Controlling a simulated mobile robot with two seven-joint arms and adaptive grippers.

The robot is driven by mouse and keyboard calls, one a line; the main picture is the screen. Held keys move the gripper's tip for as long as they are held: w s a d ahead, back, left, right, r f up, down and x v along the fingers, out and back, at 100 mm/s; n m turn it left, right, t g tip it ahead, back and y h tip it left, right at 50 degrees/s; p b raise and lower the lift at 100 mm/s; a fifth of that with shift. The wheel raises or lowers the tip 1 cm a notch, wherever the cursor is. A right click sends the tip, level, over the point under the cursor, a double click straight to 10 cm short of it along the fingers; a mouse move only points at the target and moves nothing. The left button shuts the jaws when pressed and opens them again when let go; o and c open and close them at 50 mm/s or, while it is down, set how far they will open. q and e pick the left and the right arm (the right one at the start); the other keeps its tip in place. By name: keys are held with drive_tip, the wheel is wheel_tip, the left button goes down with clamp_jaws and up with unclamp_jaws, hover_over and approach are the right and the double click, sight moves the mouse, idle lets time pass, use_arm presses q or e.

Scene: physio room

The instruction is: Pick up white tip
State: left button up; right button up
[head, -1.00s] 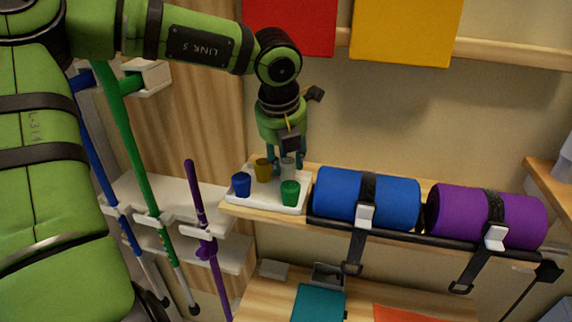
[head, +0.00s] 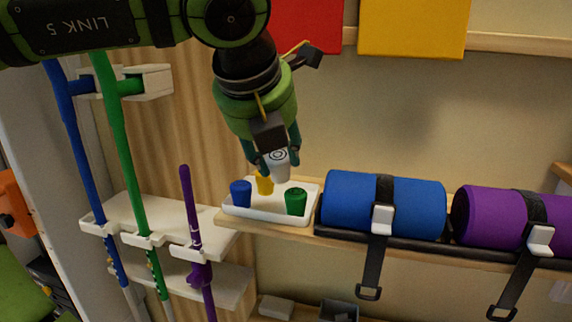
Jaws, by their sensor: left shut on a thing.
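The white tip (head: 277,166) is a small pale cup-like piece with dark rings on its end. My left gripper (head: 273,163) is shut on it and holds it tilted above the white tray (head: 262,215), apart from the tray. A blue tip (head: 241,193), a yellow tip (head: 264,184) and a green tip (head: 296,201) stand on the tray. The yellow tip is partly hidden behind the gripper. My right gripper is not in view.
The tray sits at the left end of a wooden shelf (head: 270,229). Blue (head: 345,203) and purple (head: 490,217) strapped rolls lie to its right. Blue (head: 80,160), green (head: 122,150) and purple (head: 190,215) sticks stand in white holders at left. Red and yellow panels hang above.

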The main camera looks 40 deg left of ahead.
use_arm(q)
drive_tip(key=s+d+r+g+b, duration=0.1)
drive_tip(key=s+d, duration=0.2)
drive_tip(key=s, duration=0.3)
drive_tip(key=s+d+r+g+h+b, duration=0.1)
drive_tip(key=s+d+g, duration=0.1)
drive_tip(key=s+d, duration=0.2)
drive_tip(key=shift+s+d+h, duration=0.2)
drive_tip(key=shift+s+h, duration=0.1)
drive_tip(key=shift+s, duration=1.45)
